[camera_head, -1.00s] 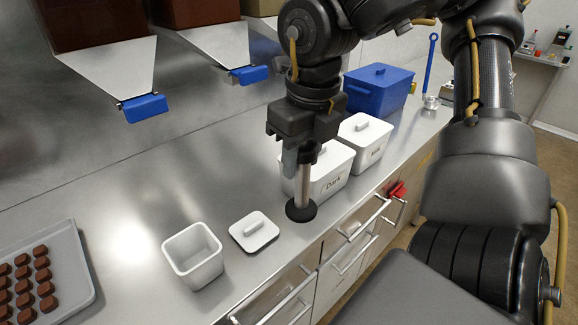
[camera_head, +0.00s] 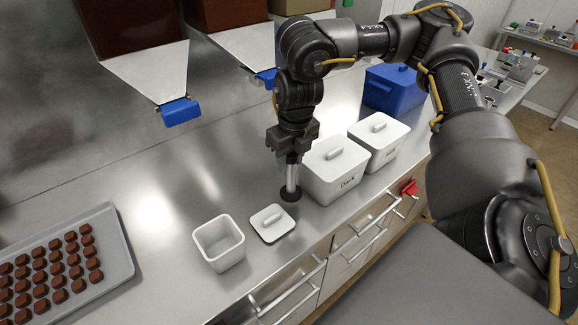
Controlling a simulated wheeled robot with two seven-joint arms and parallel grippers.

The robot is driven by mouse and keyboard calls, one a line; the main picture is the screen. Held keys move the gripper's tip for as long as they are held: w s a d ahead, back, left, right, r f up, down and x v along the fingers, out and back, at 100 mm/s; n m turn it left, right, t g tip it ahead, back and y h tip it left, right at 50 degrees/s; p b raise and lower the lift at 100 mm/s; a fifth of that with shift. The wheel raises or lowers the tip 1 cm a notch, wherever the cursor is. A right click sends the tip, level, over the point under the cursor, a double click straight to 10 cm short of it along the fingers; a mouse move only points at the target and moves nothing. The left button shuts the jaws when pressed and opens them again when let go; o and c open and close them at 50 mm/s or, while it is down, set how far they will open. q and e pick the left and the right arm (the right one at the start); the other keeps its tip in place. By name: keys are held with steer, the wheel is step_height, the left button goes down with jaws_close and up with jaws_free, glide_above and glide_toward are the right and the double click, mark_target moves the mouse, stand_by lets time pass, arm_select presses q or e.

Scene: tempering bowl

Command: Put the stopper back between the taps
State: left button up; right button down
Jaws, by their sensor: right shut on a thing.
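The stopper (camera_head: 291,187) has a pale metal stem and a black round disc at its lower end. My right gripper (camera_head: 292,155) is shut on the top of its stem and holds it upright. The disc is at or just above the steel counter, left of the box marked Dark; I cannot tell if it touches. One tap with a blue handle (camera_head: 181,111) sits under a hopper at the upper left. A second blue tap (camera_head: 266,77) is farther right, partly behind my right arm. My left gripper is out of view.
An open white container (camera_head: 219,243) and its lid (camera_head: 272,223) lie near the counter's front edge. White lidded boxes (camera_head: 334,169) (camera_head: 378,141) and a blue box (camera_head: 390,88) stand to the right. A tray of chocolates (camera_head: 124,262) is at left. The counter below the taps is clear.

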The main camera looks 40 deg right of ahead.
mark_target(289, 170)
steer(key=shift+w+d+f, duration=0.1)
steer(key=shift+w+f, duration=0.1)
steer(key=shift+f, duration=0.8)
steer(key=shift+w+d+f, duration=0.1)
steer(key=shift+w+f, duration=0.1)
steer(key=shift+f, duration=0.8)
steer(key=shift+a, duration=0.1)
steer(key=c, duration=0.9)
jaws_free()
steer(key=shift+f, duration=0.15)
steer(key=shift+r, duration=0.6)
steer(key=r, duration=0.3)
steer(key=s+r, duration=0.1)
steer(key=r, duration=0.3)
steer(key=r+p, duration=0.1)
steer(key=r, duration=0.3)
steer(key=shift+s, duration=0.3)
